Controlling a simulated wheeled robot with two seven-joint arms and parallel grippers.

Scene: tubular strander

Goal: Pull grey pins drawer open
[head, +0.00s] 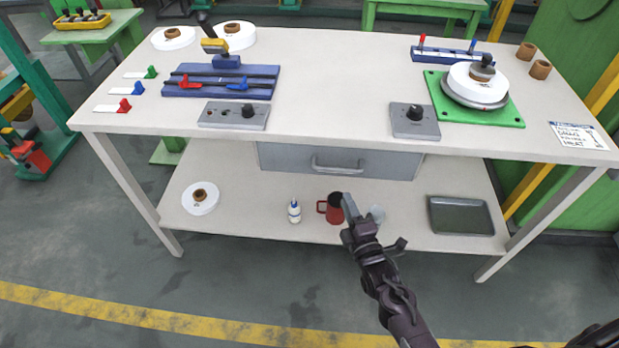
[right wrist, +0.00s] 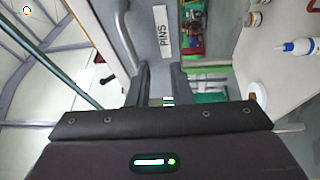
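The grey drawer (head: 290,158) sits under the middle of the tabletop, its front flush with the bench, so it looks closed. Its bar handle (head: 337,168) is on the front. In the right wrist view the handle (right wrist: 126,40) lies left of the fingers, and a "PINS" label (right wrist: 162,33) faces the camera. My right gripper (head: 352,208) is in front of and below the handle, apart from it in the head view. In the right wrist view its two fingers (right wrist: 160,80) stand apart with nothing between them. My left gripper is not in view.
The white bench (head: 330,60) carries a green turntable plate (head: 510,112), a blue fixture (head: 265,80) and grey knob panels (head: 415,128). On the lower shelf stand a red mug (head: 334,212), a glue bottle (head: 294,212) and a grey tray (head: 460,215). Floor in front is clear.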

